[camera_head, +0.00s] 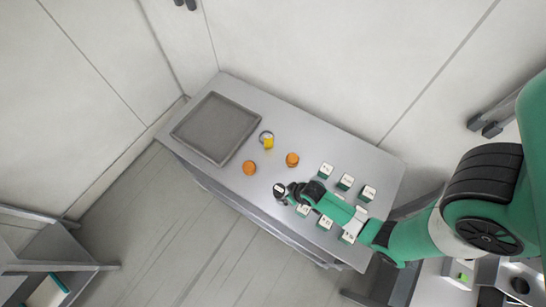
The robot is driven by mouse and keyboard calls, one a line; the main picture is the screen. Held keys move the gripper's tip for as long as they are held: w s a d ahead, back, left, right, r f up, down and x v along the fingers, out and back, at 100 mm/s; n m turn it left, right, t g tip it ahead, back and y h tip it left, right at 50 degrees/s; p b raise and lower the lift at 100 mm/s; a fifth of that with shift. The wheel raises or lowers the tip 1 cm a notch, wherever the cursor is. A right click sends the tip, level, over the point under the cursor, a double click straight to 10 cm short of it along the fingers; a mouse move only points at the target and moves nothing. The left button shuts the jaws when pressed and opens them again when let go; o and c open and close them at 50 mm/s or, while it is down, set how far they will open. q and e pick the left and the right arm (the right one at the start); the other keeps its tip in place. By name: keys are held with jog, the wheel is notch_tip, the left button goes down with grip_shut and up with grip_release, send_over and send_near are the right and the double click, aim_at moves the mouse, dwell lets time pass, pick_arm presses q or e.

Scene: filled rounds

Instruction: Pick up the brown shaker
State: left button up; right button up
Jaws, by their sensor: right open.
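My right gripper (291,192) comes in from the right, low over the front edge of the table, and is open. A small dark thing with a pale top (280,189) is at its fingertips; it may be the shaker, but it is too small to tell its colour or whether it stands between the fingers. Two orange-brown rounded things stand on the table, one front left (249,167) and one nearer the middle (292,159). Both are apart from the gripper. My left gripper is not in view.
The metal table (230,177) carries a grey tray (217,127) at its left end. A yellow item (268,142) with a grey rim is near the tray. Several white-and-green boxes (346,182) stand at the right, some beneath my arm. A shelf (50,250) is lower left.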

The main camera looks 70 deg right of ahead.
aim_at(281, 191)
jog(key=b+x, duration=0.4)
jog(key=x, duration=0.1)
jog(key=shift+w+d+b, duration=0.1)
jog(key=shift+d+b, duration=0.1)
jog(key=shift+b, duration=0.1)
jog(key=shift+w+d+f, duration=0.1)
jog(key=shift+w+f, duration=0.2)
jog(key=shift+f, duration=0.1)
jog(key=b+x, duration=0.2)
jog(key=x, duration=0.3)
jog(key=shift+w+d, duration=0.15)
jog(key=shift+d, duration=0.05)
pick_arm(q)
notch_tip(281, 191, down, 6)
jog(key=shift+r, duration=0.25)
pick_arm(e)
jog(key=shift+c, duration=0.3)
jog(key=shift+r, duration=0.1)
jog(key=c, duration=1.4)
